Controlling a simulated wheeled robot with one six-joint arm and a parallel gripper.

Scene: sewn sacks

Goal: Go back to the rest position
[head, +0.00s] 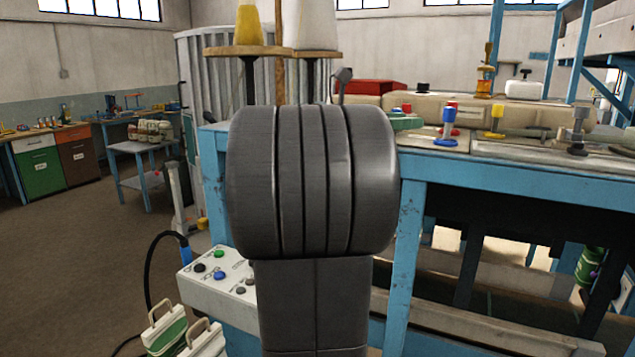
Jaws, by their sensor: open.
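My gripper does not show in the head view. A large dark grey part of my own arm fills the middle of the picture and hides much of what stands behind it. No sewn sack can be made out for certain. Two white-and-green objects with handles (165,330) stand low at the bottom left, partly cut off by the frame edge.
A blue-framed workbench (410,230) stands close behind my arm, with levers and coloured knobs on top. Yellow and white thread cones (249,25) rise behind. A white button box (215,275) juts out at the left. The brown floor (70,260) at the left is clear.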

